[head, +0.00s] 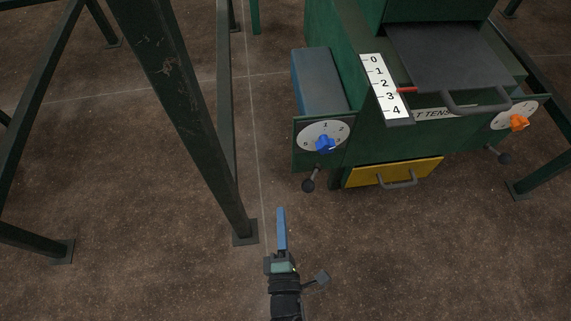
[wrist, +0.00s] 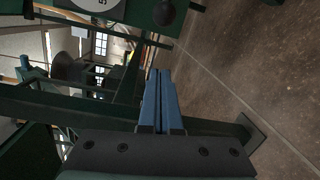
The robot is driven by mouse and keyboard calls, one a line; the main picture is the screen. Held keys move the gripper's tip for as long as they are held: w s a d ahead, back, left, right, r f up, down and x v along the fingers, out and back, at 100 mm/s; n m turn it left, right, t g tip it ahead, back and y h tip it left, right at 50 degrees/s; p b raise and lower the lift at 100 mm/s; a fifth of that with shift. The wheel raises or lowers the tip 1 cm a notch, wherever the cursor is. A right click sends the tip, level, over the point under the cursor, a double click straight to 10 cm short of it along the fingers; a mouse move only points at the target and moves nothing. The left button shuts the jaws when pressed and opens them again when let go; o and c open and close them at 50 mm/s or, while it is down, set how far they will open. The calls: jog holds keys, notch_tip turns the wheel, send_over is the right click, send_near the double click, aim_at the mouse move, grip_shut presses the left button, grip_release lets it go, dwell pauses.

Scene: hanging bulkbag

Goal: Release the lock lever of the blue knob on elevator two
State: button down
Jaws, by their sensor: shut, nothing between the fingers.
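The blue knob (head: 325,144) sits on a white numbered dial (head: 312,132) on the left face of the green machine. Its lock lever, a short rod with a dark ball end (head: 308,186), hangs below the dial. In the wrist view a dark ball (wrist: 164,13) shows at the top, beside part of a white dial (wrist: 97,3). My gripper (head: 281,212) is shut and empty, its blue fingers together. In the head view it is below and left of the lever, apart from it. The gripper's fingers (wrist: 158,75) point up in the wrist view.
An orange knob (head: 519,123) with its own ball-ended lever (head: 504,158) is on the machine's right. A yellow drawer (head: 393,172) with a handle is between them. A green frame post (head: 190,120) stands left of my gripper. Open brown floor lies below the machine.

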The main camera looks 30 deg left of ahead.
aim_at(312, 179)
jog(key=r+b+x, duration=0.1)
jog(key=b+x, duration=0.3)
jog(key=x, duration=0.4)
jog(key=shift+w+d+p, duration=0.15)
jog(key=shift+d+p, duration=0.3)
jog(key=shift+d, duration=1.6)
jog(key=shift+d, duration=0.1)
jog(key=shift+d+n+g+y+p, duration=0.2)
jog(key=shift+n+g+y+p, duration=0.1)
jog(key=shift+n+y, duration=0.15)
